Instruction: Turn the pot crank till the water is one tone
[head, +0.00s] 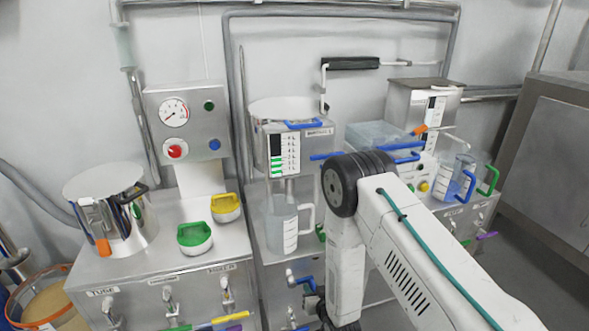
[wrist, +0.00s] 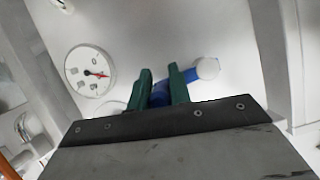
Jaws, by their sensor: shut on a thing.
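In the wrist view my gripper (wrist: 160,88) has its green fingers shut on a blue grip (wrist: 162,95); a blue stem with a white rounded end (wrist: 207,68) sticks out to the right. In the head view my arm covers the fingers. I cannot tell which fitting the blue grip belongs to. A steel pot (head: 140,232) with a pale top stands on the left cabinet, with a black handle and an orange one. A crank-like rod with a black grip (head: 350,63) rises behind the middle vessel (head: 312,140). I cannot see the water in the pot.
A round gauge (wrist: 90,72) is left of the fingers in the wrist view. Green (head: 195,235) and yellow (head: 226,207) lidded tubs sit by the pot. A clear jug (head: 283,225) stands under the middle vessel. Another jug (head: 452,178) stands at the right, beyond my arm.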

